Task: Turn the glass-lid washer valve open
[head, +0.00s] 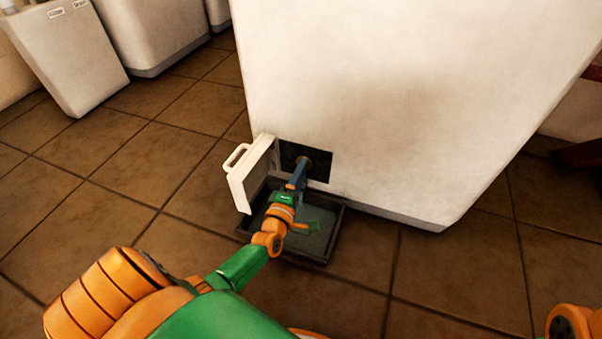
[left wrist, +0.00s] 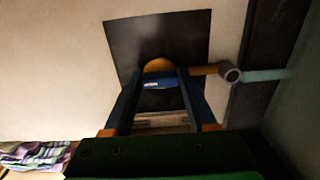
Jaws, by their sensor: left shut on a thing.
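The white washer (head: 400,90) has a dark recess (head: 320,163) low on its front. Its small white flap (head: 246,180) stands open to the left, its handle outward. My left gripper (head: 300,172) reaches into the recess with its blue fingers. In the left wrist view the fingers (left wrist: 158,80) close around a blue piece with a pale mark, in front of a round orange-yellow valve part (left wrist: 158,64). The fingers hide much of the valve, so I cannot tell how far it is turned. My right gripper is out of view.
A dark, shallow tray (head: 340,235) lies on the tiles below the recess, under my gripper. More white appliances (head: 70,60) stand at the back left. A striped cloth (left wrist: 35,153) shows in the left wrist view. The tiled floor (head: 110,200) to the left is clear.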

